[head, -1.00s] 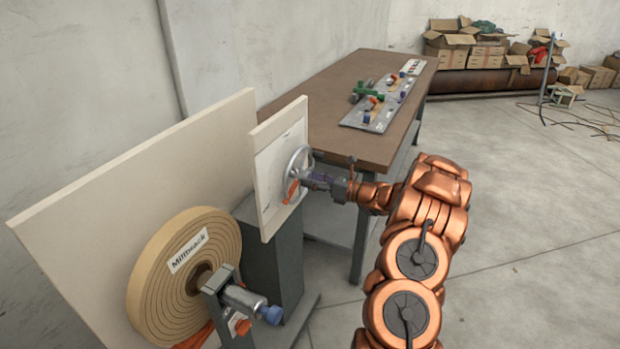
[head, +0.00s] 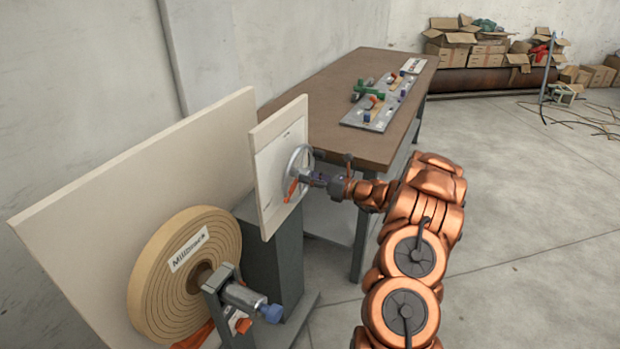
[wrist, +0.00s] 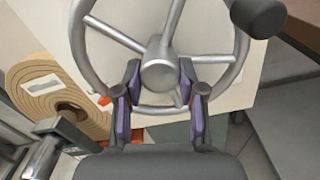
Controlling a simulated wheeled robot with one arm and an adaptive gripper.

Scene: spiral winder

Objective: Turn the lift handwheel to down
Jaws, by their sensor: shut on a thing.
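The lift handwheel (head: 299,163) is a grey metal spoked wheel on a pale upright panel (head: 268,180). It also shows close up in the wrist view, with its round hub (wrist: 160,76) in the middle. My gripper (head: 310,179) reaches it from the right. In the wrist view, the purple-padded fingers of my gripper (wrist: 159,78) are on either side of the hub and shut on it. A dark knob (wrist: 259,16) stands at the rim's upper right. An orange pointer (head: 291,188) shows at the wheel's lower left; its marking is unreadable.
A large tan spiral roll (head: 180,270) sits at lower left, with a grey clamp (head: 240,297) in front. A brown-topped table (head: 320,105) behind the panel carries a grey board (head: 372,120) with coloured parts. Open floor lies to the right.

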